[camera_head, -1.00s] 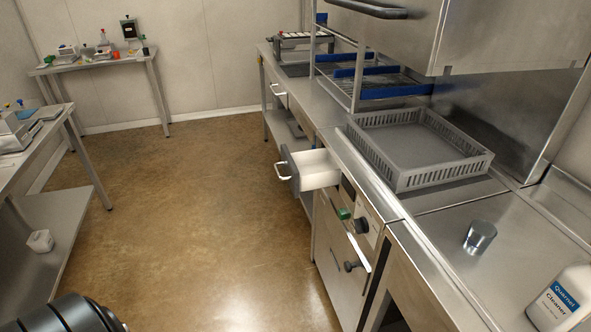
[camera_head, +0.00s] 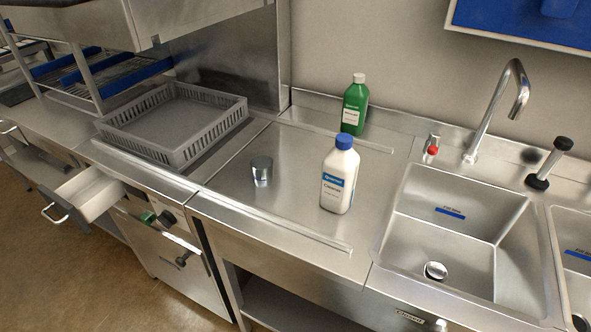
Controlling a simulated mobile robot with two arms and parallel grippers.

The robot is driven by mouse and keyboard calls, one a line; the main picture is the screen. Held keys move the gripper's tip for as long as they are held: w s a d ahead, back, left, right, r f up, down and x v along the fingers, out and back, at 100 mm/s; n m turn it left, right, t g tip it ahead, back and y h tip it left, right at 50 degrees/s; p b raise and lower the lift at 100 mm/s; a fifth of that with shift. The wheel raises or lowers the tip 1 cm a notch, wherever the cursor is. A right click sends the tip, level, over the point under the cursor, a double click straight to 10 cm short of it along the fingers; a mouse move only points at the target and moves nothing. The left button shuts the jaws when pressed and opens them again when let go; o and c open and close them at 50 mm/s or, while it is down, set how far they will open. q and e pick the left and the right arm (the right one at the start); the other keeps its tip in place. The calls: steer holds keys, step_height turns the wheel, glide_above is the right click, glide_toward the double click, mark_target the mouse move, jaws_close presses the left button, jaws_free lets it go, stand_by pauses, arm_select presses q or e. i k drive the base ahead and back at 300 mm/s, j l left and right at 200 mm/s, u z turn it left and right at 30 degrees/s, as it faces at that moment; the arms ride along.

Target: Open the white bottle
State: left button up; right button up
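The white bottle (camera_head: 339,178) stands upright on the steel counter, left of the sink. It has a blue cap (camera_head: 344,141) on top and a blue and white label reading "Cleaner". Neither of my grippers shows in the head view.
A small metal cup (camera_head: 262,171) stands left of the white bottle, and a green bottle (camera_head: 355,105) stands behind it. A sink (camera_head: 470,225) with a tap (camera_head: 497,110) is at right. A grey rack (camera_head: 172,125) is at left, above an open drawer (camera_head: 90,193). Counter around the bottle is clear.

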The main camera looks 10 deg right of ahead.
mark_target(340, 169)
steer(key=j+z, duration=0.2)
steer(key=z, duration=0.15)
steer(key=k+j+z, duration=0.15)
steer(key=z, duration=0.25)
